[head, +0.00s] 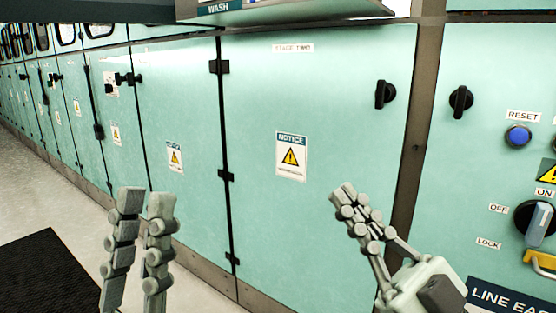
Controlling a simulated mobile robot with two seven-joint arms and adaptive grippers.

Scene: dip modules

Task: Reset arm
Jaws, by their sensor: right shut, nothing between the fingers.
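My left gripper (146,203) is at the lower left of the head view. Its two fingers point up and stand apart with a gap between them and nothing in it. My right gripper (342,194) is at the lower middle right, tilted up to the left. Its fingers are closed together and hold nothing. It is in front of the teal cabinet door (320,100) marked STAGE TWO, below and right of the NOTICE label. I cannot tell from this view how far either gripper is from the doors.
At the right, a teal panel carries a blue RESET button (518,136), a black knob (461,101) and a rotary switch (535,220) with a yellow piece below. A metal WASH ledge (290,12) juts out above. A black mat (45,272) lies on open floor at the left.

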